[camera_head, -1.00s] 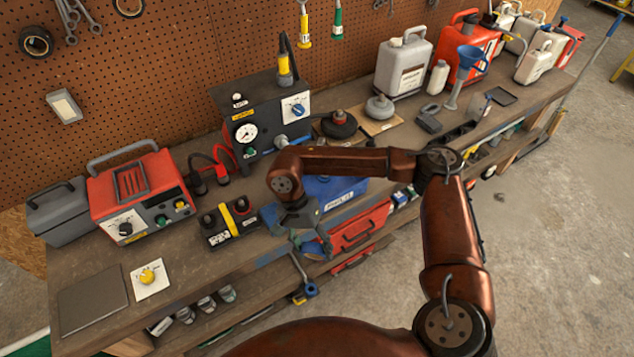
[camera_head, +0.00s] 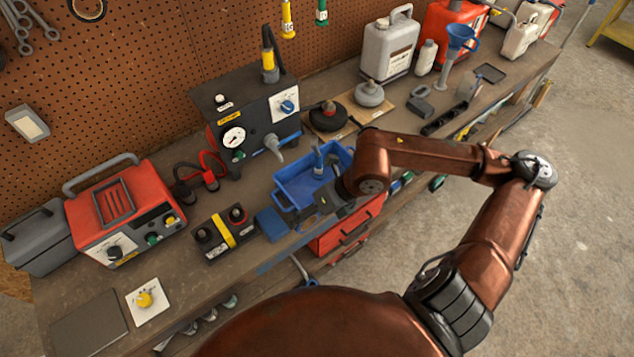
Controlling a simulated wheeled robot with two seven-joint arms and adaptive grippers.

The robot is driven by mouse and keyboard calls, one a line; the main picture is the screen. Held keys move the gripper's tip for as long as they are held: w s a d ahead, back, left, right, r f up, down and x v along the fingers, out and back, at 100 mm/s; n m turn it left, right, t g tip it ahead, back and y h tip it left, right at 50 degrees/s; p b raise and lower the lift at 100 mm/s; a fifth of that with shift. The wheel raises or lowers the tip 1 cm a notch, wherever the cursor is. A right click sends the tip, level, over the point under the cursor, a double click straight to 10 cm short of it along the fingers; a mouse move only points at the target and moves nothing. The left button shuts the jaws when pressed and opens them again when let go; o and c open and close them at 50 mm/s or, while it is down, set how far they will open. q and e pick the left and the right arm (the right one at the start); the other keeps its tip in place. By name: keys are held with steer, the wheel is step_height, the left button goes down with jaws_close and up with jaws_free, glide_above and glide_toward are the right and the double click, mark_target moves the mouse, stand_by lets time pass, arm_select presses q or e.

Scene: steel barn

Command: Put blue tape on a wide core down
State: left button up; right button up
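I cannot clearly make out a roll of blue tape on a wide core. My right gripper (camera_head: 328,200) is over the front right part of a blue open bin (camera_head: 284,191) on the workbench. The gripper is small and dark here, and my arm hides part of it, so I cannot tell whether it is open or holds anything. A small blue block-like thing (camera_head: 272,224) sits at the bin's front left. A blue upright piece (camera_head: 318,160) shows inside the bin. My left gripper is not in view.
A black battery-like box with a yellow band (camera_head: 222,232) stands left of the bin. A grey gauge unit (camera_head: 245,120) stands behind it. A red drawer box (camera_head: 345,232) is below the bin. The bench (camera_head: 190,275) has bare room at front left.

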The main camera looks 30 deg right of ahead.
steer(key=shift+w+d+r+m, duration=0.1)
steer(key=shift+w+r+m, duration=0.1)
steer(key=shift+m, duration=0.3)
steer(key=w+d+f, duration=0.4)
steer(key=w+d, duration=0.1)
steer(key=w, duration=0.2)
glide_toward(303, 201)
steer(key=a, duration=0.1)
steer(key=a+r, duration=0.1)
steer(key=shift+a+t+p, duration=0.3)
steer(key=shift+a+p, duration=0.05)
steer(key=shift+w+d+f, duration=0.3)
steer(key=shift+w+f, duration=0.1)
steer(key=shift+f, duration=0.2)
step_height(303, 201, down, 3)
steer(key=shift+w+f, duration=0.1)
